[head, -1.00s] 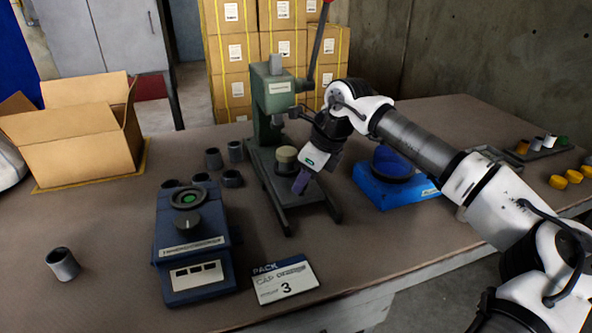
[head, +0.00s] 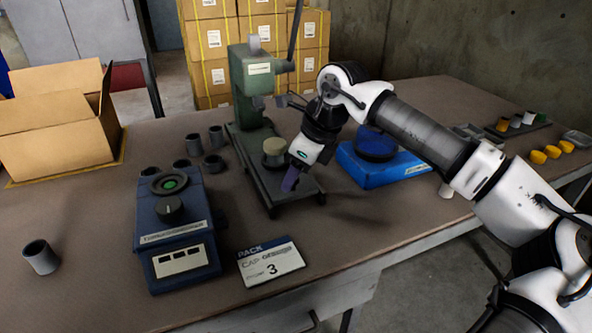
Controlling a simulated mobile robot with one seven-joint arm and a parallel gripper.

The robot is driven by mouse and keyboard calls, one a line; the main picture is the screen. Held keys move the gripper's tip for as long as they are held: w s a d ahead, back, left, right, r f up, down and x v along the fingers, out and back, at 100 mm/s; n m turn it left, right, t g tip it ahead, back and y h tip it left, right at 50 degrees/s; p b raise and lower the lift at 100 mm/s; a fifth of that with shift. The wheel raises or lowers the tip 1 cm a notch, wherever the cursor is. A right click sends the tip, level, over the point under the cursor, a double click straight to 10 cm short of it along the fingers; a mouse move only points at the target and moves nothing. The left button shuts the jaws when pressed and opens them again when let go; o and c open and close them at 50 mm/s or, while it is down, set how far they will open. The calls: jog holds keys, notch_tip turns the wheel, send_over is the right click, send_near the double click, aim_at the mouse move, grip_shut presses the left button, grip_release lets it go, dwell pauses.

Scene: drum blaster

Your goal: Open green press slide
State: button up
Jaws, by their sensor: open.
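The green press (head: 250,85) stands at the middle back of the table in the head view. Its dark base runs toward me, and a cream round cap (head: 275,147) sits on a dark holder on the slide (head: 272,160), in front of the column. My gripper (head: 290,183) points down at the right front of the cap, its purple fingertips low over the press base. The jaws are open. Whether the fingers touch the slide or its handle cannot be told, as the gripper hides that spot.
A dark blue machine (head: 175,232) stands front left, with several grey cups behind it. A blue box (head: 378,165) with a round top is close to the right of my gripper. A PACK sign (head: 270,262) lies in front. An open carton (head: 60,135) is at left.

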jog(key=shift+r, duration=0.1)
jog(key=p+v, duration=0.1)
jog(key=v, duration=1.2)
jog(key=shift+r, duration=0.3)
jog(key=shift+s+d, duration=0.15)
